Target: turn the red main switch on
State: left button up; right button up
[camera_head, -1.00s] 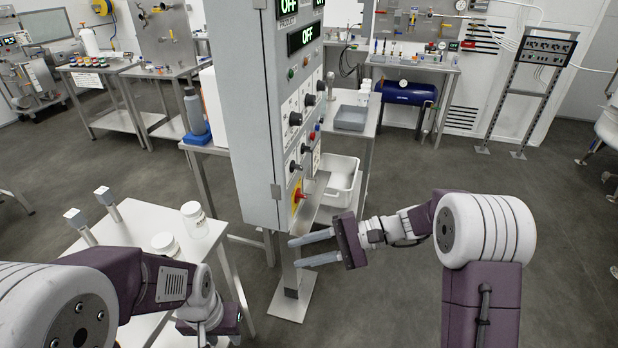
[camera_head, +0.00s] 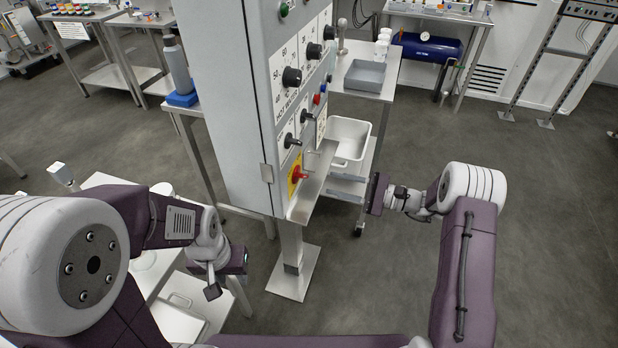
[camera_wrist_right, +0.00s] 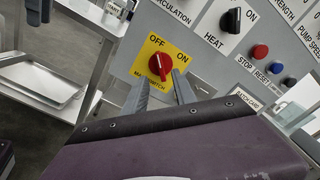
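The red main switch (camera_head: 299,174) is a knob on a yellow plate at the lower part of the grey control panel's face. In the right wrist view the red knob (camera_wrist_right: 160,64) sits between the words OFF and ON, and its pale mark seems to lean toward OFF. My right gripper (camera_head: 330,184) is open and empty, to the right of the switch and apart from it. In the wrist view its two fingers (camera_wrist_right: 162,82) point at the switch, one toward each side. My left gripper (camera_head: 213,285) hangs low left of the panel; its fingers are not clear.
The control cabinet (camera_head: 232,110) stands on a post, with a metal ledge (camera_head: 316,185) under the panel face. Black knobs (camera_head: 291,77) sit above the switch. A white bin (camera_head: 347,140) and grey tray (camera_head: 365,76) are behind.

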aim_at(306, 176)
jog(key=x, duration=0.8)
jog(key=shift+w+a, duration=0.15)
jog(key=shift+a, duration=0.15)
grip_shut()
